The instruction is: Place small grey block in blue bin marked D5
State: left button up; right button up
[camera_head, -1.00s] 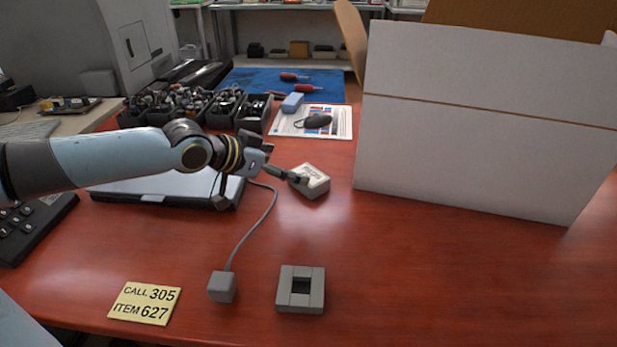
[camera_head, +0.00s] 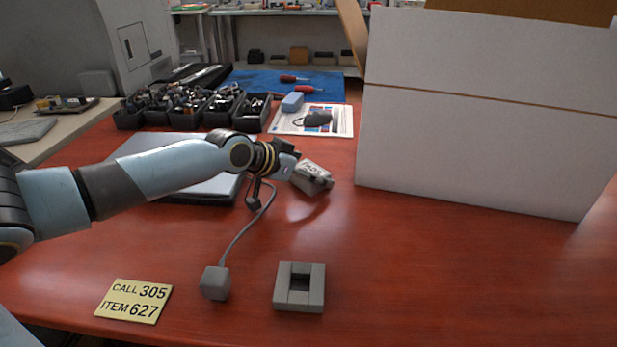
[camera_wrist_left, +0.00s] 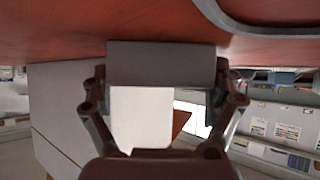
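No blue bin marked D5 shows. My right gripper is not in view.
A large white box (camera_head: 485,125) stands at the right. A grey square piece with a hole (camera_head: 299,287), a corded grey cube (camera_head: 215,283) and a yellow note (camera_head: 134,301) lie in front. A closed laptop (camera_head: 185,185) lies behind my left arm. Black bins (camera_head: 250,117) stand farther back.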

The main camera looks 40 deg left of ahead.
pick_arm(q)
jog(key=c, duration=0.8)
jog(key=shift+o, duration=0.2)
jog(key=shift+r, duration=0.15)
